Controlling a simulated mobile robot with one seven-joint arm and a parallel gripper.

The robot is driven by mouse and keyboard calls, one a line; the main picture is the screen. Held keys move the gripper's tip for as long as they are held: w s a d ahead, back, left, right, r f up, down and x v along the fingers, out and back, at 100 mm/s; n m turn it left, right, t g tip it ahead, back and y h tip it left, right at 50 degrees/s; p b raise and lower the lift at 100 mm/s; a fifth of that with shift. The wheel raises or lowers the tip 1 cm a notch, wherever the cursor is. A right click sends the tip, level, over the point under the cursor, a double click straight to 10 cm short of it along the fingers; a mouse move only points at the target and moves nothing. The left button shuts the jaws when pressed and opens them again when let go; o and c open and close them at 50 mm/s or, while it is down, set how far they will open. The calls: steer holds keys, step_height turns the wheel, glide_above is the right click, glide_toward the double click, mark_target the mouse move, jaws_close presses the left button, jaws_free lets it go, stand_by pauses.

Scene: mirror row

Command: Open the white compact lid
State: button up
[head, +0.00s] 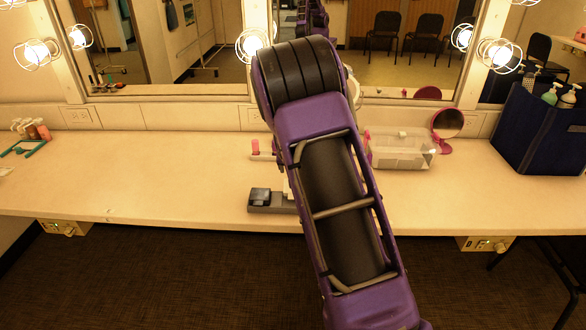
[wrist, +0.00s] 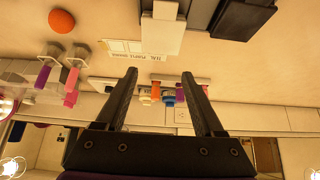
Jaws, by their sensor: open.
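A white compact (wrist: 162,35) shows at the top centre of the wrist view, its lid seemingly down, though this is hard to tell. Beside it is a black case (wrist: 242,18). In the head view, a dark case (head: 259,195) sits on a grey tray (head: 272,210) on the counter, and my arm hides most of what lies to its right. My gripper (wrist: 159,75) is open, its two fingers apart with nothing held between them. In the wrist view its tips are just below the white compact, and the height gap is unclear. The head view hides the gripper behind my arm.
A clear box (head: 400,150), a pink mirror (head: 447,124) and a dark blue caddy (head: 540,130) stand to the right. A label card (wrist: 122,47), several small bottles (wrist: 166,99) and an orange ball (wrist: 61,21) show in the wrist view. The counter's left half is mostly clear.

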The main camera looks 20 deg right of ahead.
steer(key=shift+r, duration=0.1)
steer(key=v, duration=1.7)
steer(key=shift+p, duration=0.4)
steer(key=shift+s, duration=0.1)
